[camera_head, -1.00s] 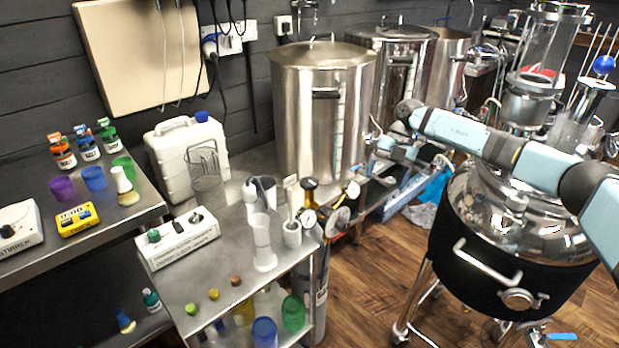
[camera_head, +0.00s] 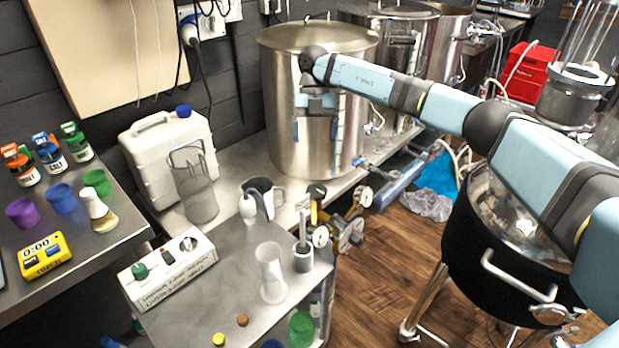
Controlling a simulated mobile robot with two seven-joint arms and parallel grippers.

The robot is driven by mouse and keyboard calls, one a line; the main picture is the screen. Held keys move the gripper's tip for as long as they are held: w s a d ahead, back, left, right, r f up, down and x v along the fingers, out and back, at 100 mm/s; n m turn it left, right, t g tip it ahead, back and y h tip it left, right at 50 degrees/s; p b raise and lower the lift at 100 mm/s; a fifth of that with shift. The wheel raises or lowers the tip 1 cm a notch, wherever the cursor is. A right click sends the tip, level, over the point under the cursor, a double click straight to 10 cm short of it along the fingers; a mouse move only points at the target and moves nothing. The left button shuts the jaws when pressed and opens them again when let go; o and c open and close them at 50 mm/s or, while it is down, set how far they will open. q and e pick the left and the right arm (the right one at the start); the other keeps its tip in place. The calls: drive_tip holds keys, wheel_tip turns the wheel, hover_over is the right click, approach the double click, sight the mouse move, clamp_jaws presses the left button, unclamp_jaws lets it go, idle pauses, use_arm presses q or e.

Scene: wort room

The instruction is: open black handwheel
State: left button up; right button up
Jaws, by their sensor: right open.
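A small black handwheel (camera_head: 317,191) tops a yellow-collared gas bottle fitting beside the front of the steel bench. Brass regulator parts with round gauges (camera_head: 321,237) sit just right of and below it. My right gripper (camera_head: 315,129) hangs fingers down in front of the nearest steel kettle, above the handwheel in the picture and apart from it. Its two fingers are spread with nothing between them. Most of the bottle is hidden behind the bench edge. My left gripper is not in view.
The nearest steel kettle (camera_head: 275,120) stands right behind the gripper. A beaker, a pitcher (camera_head: 262,190) and a glass cylinder (camera_head: 270,272) stand left of the handwheel. A black-jacketed vessel (camera_head: 462,245) is at right. Wooden floor (camera_head: 390,260) lies open between.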

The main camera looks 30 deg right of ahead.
sight(317, 188)
drive_tip(key=x, duration=1.3)
drive_tip(key=shift+s+d+b, duration=0.1)
drive_tip(key=shift+s+b, duration=0.2)
drive_tip(key=shift+b, duration=0.05)
drive_tip(key=shift+r, duration=0.1)
drive_tip(key=c, duration=0.9)
